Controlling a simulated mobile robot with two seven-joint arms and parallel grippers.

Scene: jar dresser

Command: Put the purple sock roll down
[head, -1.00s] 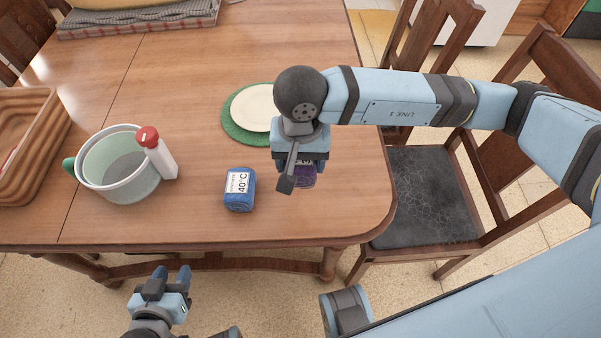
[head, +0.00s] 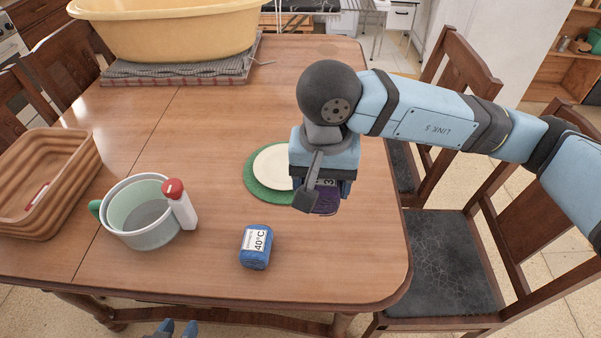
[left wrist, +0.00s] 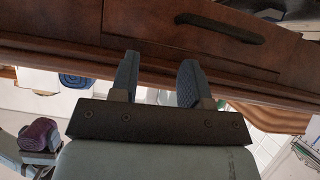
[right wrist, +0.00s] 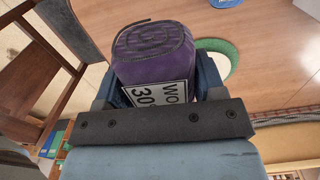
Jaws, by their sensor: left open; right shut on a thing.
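The purple sock roll (right wrist: 152,52), with a white label, is held between the fingers of my right gripper (right wrist: 155,85). In the head view the purple sock roll (head: 327,201) shows below my right gripper (head: 322,190), over the right part of the table; whether it touches the table is unclear. My left gripper (head: 178,330) is low at the bottom edge of the head view, in front of the table. In the left wrist view my left gripper (left wrist: 158,80) is open with nothing between its fingers.
A blue roll labelled 40°C (head: 256,247) stands left of my right gripper.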

